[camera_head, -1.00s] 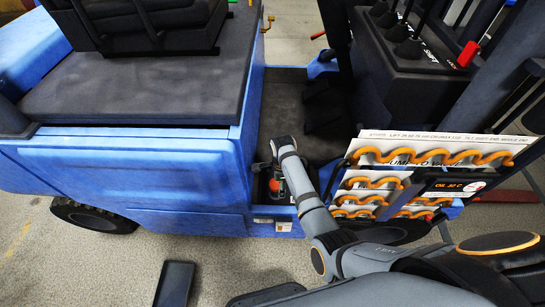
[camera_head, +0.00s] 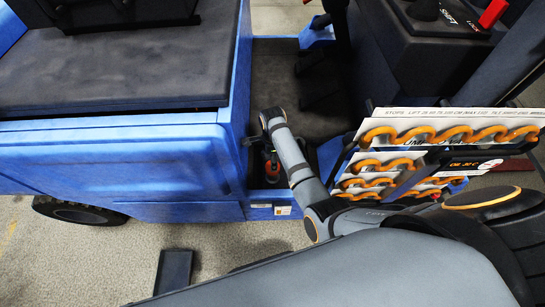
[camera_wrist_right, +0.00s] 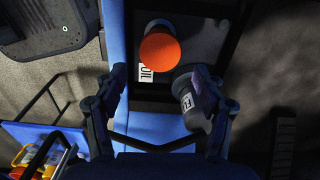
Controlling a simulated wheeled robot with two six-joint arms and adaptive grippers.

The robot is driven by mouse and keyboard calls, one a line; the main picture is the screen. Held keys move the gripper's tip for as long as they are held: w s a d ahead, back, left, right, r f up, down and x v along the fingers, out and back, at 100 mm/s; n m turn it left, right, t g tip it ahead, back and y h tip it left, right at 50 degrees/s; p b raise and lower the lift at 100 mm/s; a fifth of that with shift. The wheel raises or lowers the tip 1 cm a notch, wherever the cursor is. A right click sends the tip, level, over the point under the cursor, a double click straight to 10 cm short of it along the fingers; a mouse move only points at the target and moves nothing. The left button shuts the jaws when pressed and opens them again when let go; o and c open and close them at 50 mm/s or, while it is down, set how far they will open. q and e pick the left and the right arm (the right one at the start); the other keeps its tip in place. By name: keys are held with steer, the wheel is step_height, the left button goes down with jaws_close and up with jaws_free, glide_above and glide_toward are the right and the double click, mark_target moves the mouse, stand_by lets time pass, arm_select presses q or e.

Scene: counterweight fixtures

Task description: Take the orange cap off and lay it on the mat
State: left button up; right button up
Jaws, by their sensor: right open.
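The orange cap (camera_wrist_right: 160,50) is round and sits on a pale neck beside a white OIL label (camera_wrist_right: 146,73) in the right wrist view. In the head view the cap (camera_head: 272,169) is a small orange spot low in the blue vehicle's side recess. My right gripper (camera_wrist_right: 160,105) is open, its fingers apart below the cap in the picture, with nothing gripped. A grey bottle-like thing with a pale label (camera_wrist_right: 189,101) is close to its right finger; I cannot tell if they touch. I cannot identify the mat for certain. My left gripper is out of view.
The blue vehicle body (camera_head: 115,165) stands left of the recess. A dark flat rectangle (camera_head: 173,272) lies on the open floor at lower left.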

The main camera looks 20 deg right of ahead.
step_height(320, 180, down, 6)
steer(key=b, duration=0.3)
steer(key=shift+r, duration=0.15)
steer(key=shift+f, duration=0.4)
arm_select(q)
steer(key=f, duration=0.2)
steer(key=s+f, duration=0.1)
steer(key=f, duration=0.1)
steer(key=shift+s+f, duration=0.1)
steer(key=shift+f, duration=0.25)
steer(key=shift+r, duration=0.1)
arm_select(e)
steer(key=shift+r+p, duration=0.1)
steer(key=shift+p, duration=0.25)
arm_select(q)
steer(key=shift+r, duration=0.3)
arm_select(e)
steer(key=shift+c, duration=0.2)
